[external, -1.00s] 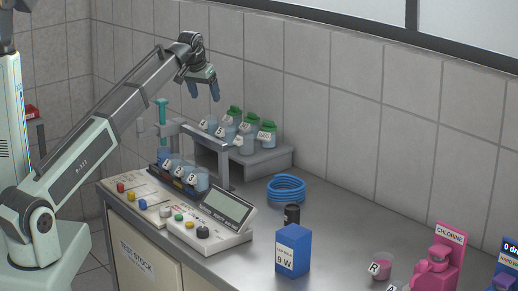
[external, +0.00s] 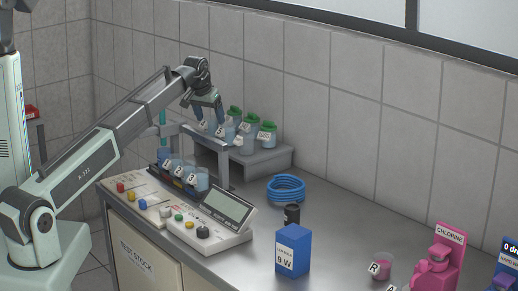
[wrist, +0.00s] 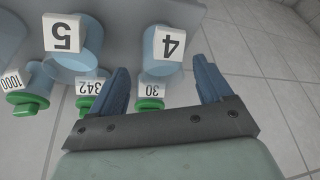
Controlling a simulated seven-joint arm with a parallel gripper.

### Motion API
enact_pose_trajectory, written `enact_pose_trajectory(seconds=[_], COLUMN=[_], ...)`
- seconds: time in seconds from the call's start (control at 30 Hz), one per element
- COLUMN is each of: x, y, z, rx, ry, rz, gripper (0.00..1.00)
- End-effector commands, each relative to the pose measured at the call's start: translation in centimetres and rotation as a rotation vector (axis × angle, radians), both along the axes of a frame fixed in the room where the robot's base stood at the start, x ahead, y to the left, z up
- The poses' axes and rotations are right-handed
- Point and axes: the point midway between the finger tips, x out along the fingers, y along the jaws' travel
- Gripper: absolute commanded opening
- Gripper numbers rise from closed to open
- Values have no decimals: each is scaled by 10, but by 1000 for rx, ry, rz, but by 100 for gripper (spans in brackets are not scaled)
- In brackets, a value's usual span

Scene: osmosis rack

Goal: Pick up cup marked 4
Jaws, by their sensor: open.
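The cup marked 4 (wrist: 162,66) is a pale blue cup with a white label, at the upper middle of the wrist view. In the external view it stands on the grey raised shelf, at its left end (external: 211,127), partly hidden by my gripper. My gripper (wrist: 160,68) is open, its two blue fingers pointing toward the cup with one on each side of it in the wrist view. I cannot tell whether they touch it. In the external view my gripper (external: 208,112) is right above the cup.
The cup marked 5 (wrist: 72,62) stands to the left in the wrist view. Green-capped bottles marked 30 (wrist: 151,103), 342 (wrist: 86,104) and 1000 (wrist: 25,106) are close by.

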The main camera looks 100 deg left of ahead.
Motion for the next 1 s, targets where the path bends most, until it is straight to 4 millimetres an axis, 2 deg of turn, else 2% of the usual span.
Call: enact_pose_trajectory(seconds=[0.3,0.57,1.0], x=[2,3,3], y=[12,13,13], z=[-36,-38,-38], rx=[-1,0,0], ry=[0,0,0], rz=[0,0,0], gripper=[79,79,37])
